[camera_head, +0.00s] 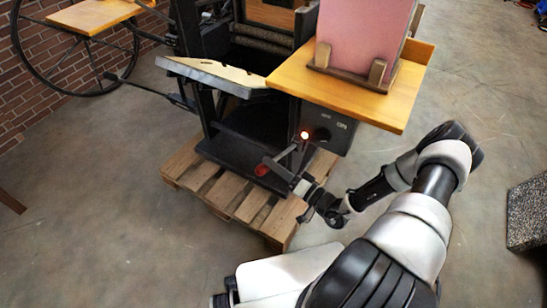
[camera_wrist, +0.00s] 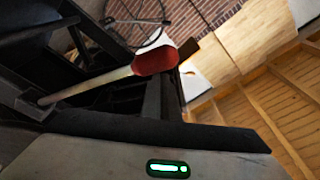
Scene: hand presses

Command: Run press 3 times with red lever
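The press (camera_head: 240,150) is a dark machine standing on a wooden pallet. In the wrist view the red lever (camera_wrist: 155,61) is close, with a pale rod running down left from the red grip into dark metal. I cannot tell whether a finger touches it.
A wooden shelf (camera_head: 400,112) with a stack of pink sheets (camera_head: 362,40) overhangs the control box, above my arm. The pallet (camera_head: 205,180) lies under the press. A large wheel (camera_head: 60,85) stands back left. A speckled block (camera_head: 528,215) is at right.

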